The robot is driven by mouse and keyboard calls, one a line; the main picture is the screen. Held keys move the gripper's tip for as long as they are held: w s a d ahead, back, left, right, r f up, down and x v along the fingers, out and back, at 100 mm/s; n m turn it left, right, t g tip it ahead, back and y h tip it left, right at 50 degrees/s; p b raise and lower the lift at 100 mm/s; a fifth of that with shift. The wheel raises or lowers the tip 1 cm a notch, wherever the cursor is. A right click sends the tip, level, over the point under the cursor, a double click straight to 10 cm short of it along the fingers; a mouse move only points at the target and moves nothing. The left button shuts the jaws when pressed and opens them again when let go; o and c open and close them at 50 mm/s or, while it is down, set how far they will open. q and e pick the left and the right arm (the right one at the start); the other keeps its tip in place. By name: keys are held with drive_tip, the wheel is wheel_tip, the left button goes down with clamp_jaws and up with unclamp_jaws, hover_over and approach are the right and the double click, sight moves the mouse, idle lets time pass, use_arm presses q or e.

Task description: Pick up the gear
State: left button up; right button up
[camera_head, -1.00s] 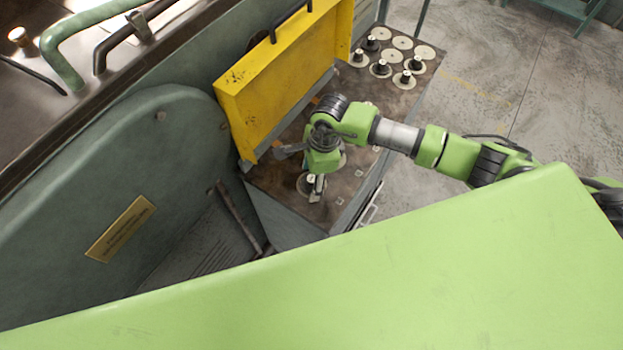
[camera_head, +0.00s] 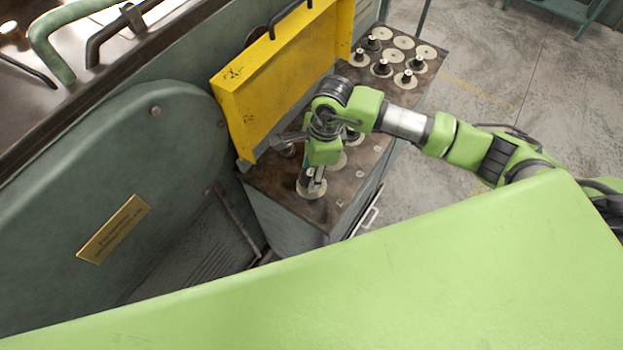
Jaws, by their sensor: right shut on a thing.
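The gear (camera_head: 312,191) is a pale round disc at the near end of the brown worktop (camera_head: 270,190). My right gripper (camera_head: 312,184) points down at it and is shut on it around the middle. The gripper and wrist hide the disc's centre. I cannot tell whether the disc is lifted off the top. My left gripper is not in view.
A yellow upright panel (camera_head: 262,83) stands along the left of the worktop. Several more discs, some with dark hubs, lie at the far end, including one disc (camera_head: 425,52). More discs lie partly hidden behind my wrist. Grey floor (camera_head: 500,90) is open to the right.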

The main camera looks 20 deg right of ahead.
drive_tip(key=s+a+r+b, duration=0.3)
drive_tip(key=s+r+b, duration=0.2)
drive_tip(key=s+r, duration=0.4)
drive_tip(key=shift+s+a+r, duration=0.2)
drive_tip(key=shift+s+r, duration=0.15)
drive_tip(key=shift+s, duration=1.95)
